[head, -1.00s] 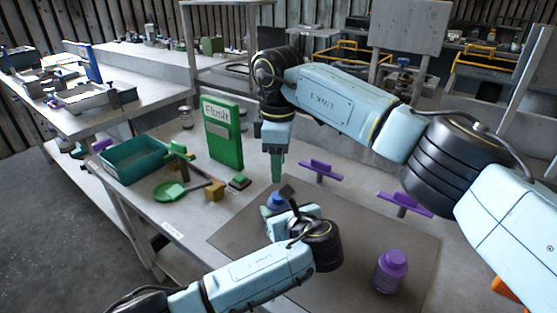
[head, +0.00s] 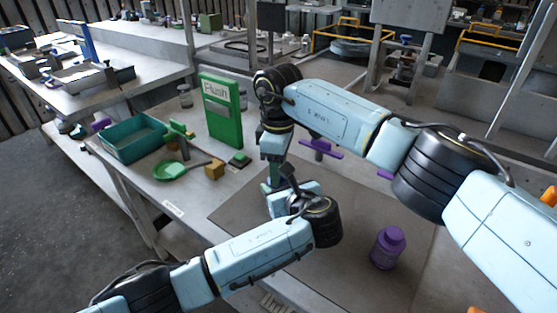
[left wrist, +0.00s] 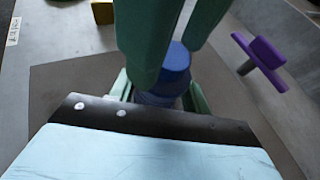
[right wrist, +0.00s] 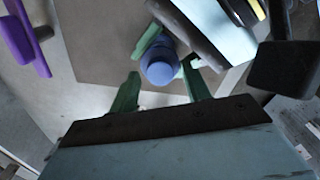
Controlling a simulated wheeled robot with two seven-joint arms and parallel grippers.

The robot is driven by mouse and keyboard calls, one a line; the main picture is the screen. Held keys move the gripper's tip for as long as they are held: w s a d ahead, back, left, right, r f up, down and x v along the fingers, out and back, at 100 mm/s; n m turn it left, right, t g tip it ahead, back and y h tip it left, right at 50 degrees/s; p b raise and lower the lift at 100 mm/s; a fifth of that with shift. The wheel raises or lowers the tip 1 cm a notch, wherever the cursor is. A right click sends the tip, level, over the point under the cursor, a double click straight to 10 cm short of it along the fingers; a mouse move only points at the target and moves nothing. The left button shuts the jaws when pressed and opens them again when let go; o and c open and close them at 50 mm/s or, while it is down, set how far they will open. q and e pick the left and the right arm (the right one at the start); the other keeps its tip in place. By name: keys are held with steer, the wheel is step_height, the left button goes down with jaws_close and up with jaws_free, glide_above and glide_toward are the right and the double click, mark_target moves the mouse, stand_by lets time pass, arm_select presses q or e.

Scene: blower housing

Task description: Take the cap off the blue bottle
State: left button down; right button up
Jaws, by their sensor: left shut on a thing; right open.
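The blue bottle (left wrist: 172,82) with its round blue cap (left wrist: 178,56) shows in the left wrist view. My left gripper (left wrist: 158,90) is shut on the bottle's body, a finger on each side. The right wrist view looks down on the cap (right wrist: 158,70). My right gripper (right wrist: 161,74) is open, its fingers on either side of the cap with gaps visible. In the head view my right gripper (head: 273,178) points down just above my left gripper, and the arms hide the bottle there.
A purple bottle (head: 387,249) stands on the dark mat (head: 345,215) to the right. Purple T-shaped pieces (head: 321,147) are behind the mat.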

steer(key=c, duration=1)
steer(key=n, duration=0.7)
steer(key=o, duration=1.1)
steer(key=shift+c, duration=0.2)
steer(key=shift+r, duration=0.15)
step_height(320, 180, up, 4)
steer(key=shift+r, duration=0.2)
steer(key=shift+c, duration=0.3)
steer(key=shift+r+n, duration=1)
steer(key=shift+r, duration=0.55)
steer(key=shift+f, duration=3.85)
